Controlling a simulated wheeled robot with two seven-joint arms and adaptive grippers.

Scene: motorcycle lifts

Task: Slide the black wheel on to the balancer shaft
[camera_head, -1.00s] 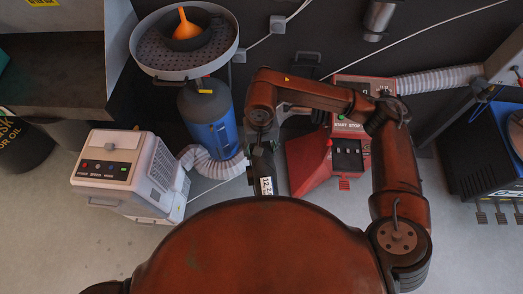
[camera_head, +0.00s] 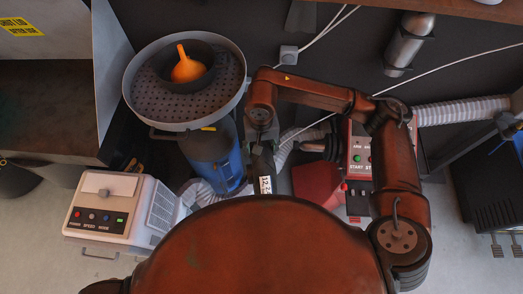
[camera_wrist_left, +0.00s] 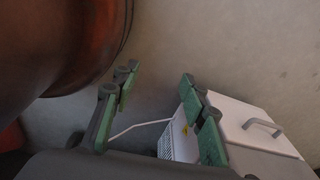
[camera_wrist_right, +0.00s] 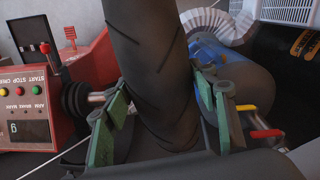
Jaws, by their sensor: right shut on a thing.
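My right gripper (camera_head: 262,138) is shut on the black wheel (camera_wrist_right: 150,70), with green finger pads on both sides of the tyre. The wheel shows edge-on in the head view (camera_head: 263,166), mostly hidden by my arm and body. The red balancer (camera_head: 358,170) stands to its right. The balancer shaft, with a black cone (camera_wrist_right: 76,98), points at the wheel from the left in the right wrist view. Its tip (camera_wrist_right: 97,97) is close to the gripper finger; I cannot tell whether they touch. My left gripper (camera_wrist_left: 155,110) is open and empty.
A blue drain tank (camera_head: 214,165) with a round grey pan (camera_head: 145,112) and orange funnel (camera_head: 187,68) stands behind and left of the wheel. A white machine (camera_head: 105,208) is at left. A ribbed hose (camera_head: 460,110) runs at right.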

